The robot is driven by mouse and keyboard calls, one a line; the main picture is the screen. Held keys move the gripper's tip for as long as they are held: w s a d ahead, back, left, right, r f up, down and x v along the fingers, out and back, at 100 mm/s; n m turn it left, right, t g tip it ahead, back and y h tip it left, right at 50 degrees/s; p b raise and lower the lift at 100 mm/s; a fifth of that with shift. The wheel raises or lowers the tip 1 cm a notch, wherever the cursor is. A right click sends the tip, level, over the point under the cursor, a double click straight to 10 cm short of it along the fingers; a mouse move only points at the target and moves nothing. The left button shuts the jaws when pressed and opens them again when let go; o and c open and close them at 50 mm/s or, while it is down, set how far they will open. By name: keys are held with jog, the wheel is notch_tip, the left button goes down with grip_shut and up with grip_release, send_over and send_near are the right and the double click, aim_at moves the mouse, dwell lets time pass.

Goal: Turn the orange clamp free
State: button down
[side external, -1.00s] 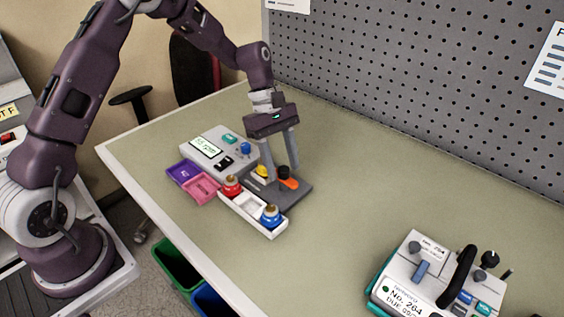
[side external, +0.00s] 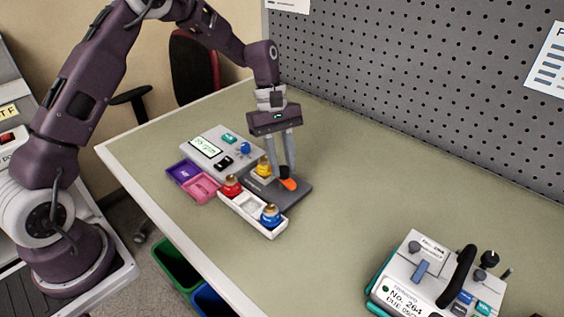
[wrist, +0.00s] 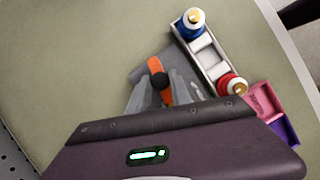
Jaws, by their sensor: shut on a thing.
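The orange clamp (side external: 288,184) sits on a dark grey plate (side external: 297,196) beside the pump's grey body (side external: 205,143). In the wrist view the clamp (wrist: 154,63) is an orange bar with a round black knob (wrist: 160,81) over its middle. My gripper (side external: 284,176) points down over the plate, with its fingers on either side of the clamp. It also shows in the wrist view (wrist: 159,84), shut on the clamp. The fingers partly hide the clamp and knob in the side view.
A yellow vial (side external: 263,167) stands close left of my fingers. Purple (side external: 184,171) and pink (side external: 201,188) trays lie left. Another device (side external: 420,275) stands front right; the table between is clear.

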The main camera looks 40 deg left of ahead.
jog(key=m, duration=0.2)
jog(key=m+g+y, duration=0.1)
jog(key=m, duration=0.1)
jog(key=shift+w+m, duration=0.2)
jog(key=shift+m, duration=0.1)
jog(key=m+g+y, duration=0.1)
jog(key=m, duration=0.2)
jog(key=shift+d+m, duration=0.15)
jog(key=shift+m, duration=0.15)
jog(key=m, duration=0.1)
jog(key=m+y, duration=0.1)
jog(key=m, duration=0.1)
jog(key=shift+w+d+m+g+y, duration=0.1)
jog(key=shift+m+g+y, duration=0.2)
jog(key=shift+d+m+y, duration=0.1)
jog(key=shift+m+y, duration=0.6)
jog(key=shift+m, duration=1.2)
jog(key=c, duration=1.2)
grip_release()
jog(key=shift+o, duration=0.2)
jog(key=shift+r, duration=0.1)
